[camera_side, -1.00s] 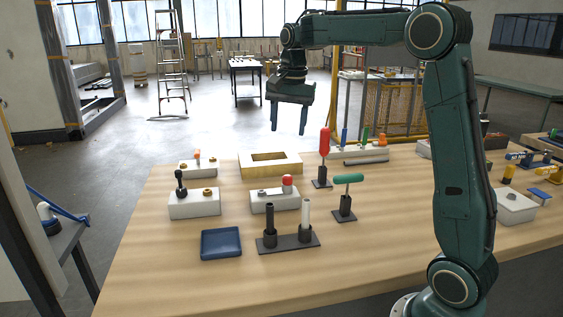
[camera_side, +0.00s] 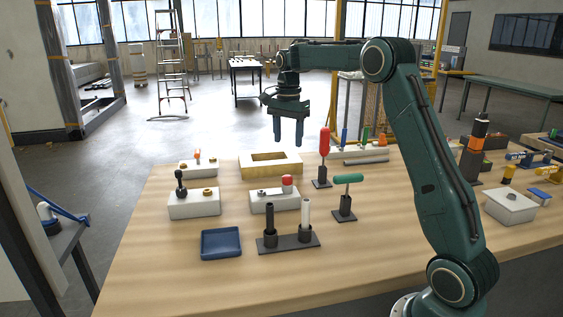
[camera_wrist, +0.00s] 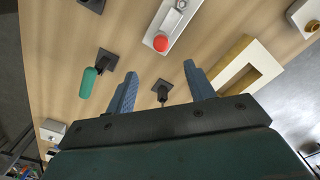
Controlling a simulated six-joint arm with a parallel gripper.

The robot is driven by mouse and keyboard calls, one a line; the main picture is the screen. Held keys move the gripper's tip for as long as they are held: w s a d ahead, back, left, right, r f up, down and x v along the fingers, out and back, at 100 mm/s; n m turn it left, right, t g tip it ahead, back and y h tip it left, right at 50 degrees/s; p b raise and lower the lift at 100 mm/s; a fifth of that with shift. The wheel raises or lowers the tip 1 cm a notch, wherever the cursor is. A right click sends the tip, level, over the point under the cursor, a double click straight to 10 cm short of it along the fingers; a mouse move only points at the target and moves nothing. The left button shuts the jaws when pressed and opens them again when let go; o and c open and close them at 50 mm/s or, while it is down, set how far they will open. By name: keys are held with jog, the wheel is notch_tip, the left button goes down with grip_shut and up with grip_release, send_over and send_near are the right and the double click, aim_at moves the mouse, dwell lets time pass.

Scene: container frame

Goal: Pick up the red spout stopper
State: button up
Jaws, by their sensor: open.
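The red spout stopper (camera_side: 287,181) is a small rounded red cap on the right end of a white block (camera_side: 275,203). In the wrist view the stopper (camera_wrist: 160,43) is seen from above, near the top middle, beyond my fingertips. My gripper (camera_side: 287,143) is open and empty, hanging well above the table with its fingers pointing down. In the wrist view its two blue fingers (camera_wrist: 160,70) are spread apart, with nothing between them in contact. The stopper is apart from both fingers.
A red-handled tool (camera_side: 325,143) stands upright close to the right of my gripper. A green T-handled tool (camera_side: 348,179), a dark rack with two posts (camera_side: 289,243), a blue tray (camera_side: 221,243) and a hollow wooden frame (camera_side: 270,168) surround the block. The front of the table is clear.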

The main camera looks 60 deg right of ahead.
send_over(287, 176)
notch_tip(287, 176, down, 7)
jog(key=shift+s+r, duration=0.1)
jog(key=shift+s, duration=0.05)
jog(key=shift+d+f, duration=0.1)
jog(key=shift+f, duration=2.55)
jog(key=shift+c, duration=0.4)
grip_shut()
